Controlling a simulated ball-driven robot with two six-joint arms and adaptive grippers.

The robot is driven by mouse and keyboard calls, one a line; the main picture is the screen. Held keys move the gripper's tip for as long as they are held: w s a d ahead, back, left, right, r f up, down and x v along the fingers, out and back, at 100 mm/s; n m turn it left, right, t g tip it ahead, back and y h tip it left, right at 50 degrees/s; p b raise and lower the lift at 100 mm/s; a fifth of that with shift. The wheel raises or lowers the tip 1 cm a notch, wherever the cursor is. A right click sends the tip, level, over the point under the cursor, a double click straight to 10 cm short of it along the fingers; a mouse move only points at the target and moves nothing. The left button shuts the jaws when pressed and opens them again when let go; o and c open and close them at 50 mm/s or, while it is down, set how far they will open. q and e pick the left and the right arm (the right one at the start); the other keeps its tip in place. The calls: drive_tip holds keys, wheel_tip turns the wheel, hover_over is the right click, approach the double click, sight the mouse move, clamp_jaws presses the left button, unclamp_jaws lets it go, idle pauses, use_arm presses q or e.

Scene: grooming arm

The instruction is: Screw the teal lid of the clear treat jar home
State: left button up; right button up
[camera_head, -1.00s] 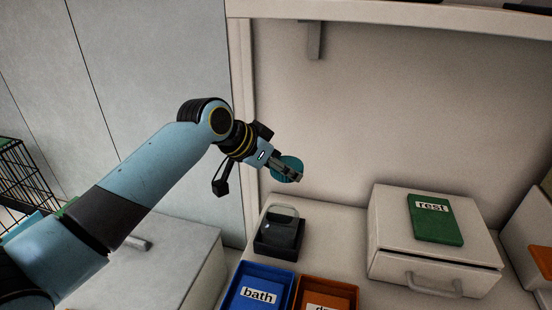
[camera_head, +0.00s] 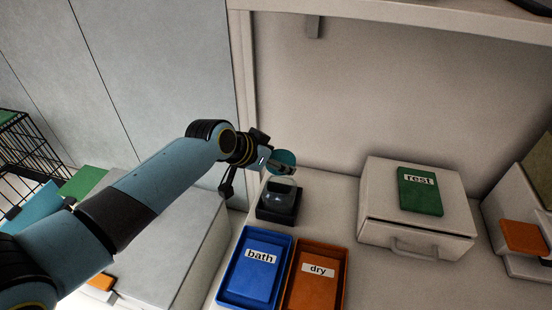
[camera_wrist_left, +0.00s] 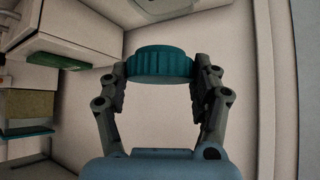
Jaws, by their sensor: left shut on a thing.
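The teal lid (camera_head: 283,157) is held in my left gripper (camera_head: 280,166), above the clear jar. The left wrist view shows the ribbed lid (camera_wrist_left: 160,62) between the two fingers of the gripper (camera_wrist_left: 161,80), which press on its sides. The clear treat jar (camera_head: 280,190) stands upright in a dark square holder (camera_head: 277,214) on the table. Its mouth is uncovered, and the lid is apart from it, a little above in the head view. The exact gap is hard to judge. My right gripper is not in view.
A blue tray marked bath (camera_head: 230,299) and an orange tray marked dry (camera_head: 339,286) lie in front of the jar. A white drawer box (camera_head: 380,205) with a green rest card (camera_head: 419,196) stands to the right. A wall rises behind.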

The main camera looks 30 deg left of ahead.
use_arm(q)
wheel_tip(320, 180, down, 5)
drive_tip(key=b, duration=0.4)
idle(0.6)
drive_tip(key=shift+p, duration=0.4)
idle(0.8)
drive_tip(key=shift+f+b, duration=0.65)
drive_tip(key=shift+f, duration=0.05)
drive_tip(key=shift+s, duration=0.1)
idle(0.3)
drive_tip(key=o, duration=1.8)
drive_tip(key=shift+c, duration=0.2)
drive_tip(key=v, duration=1.2)
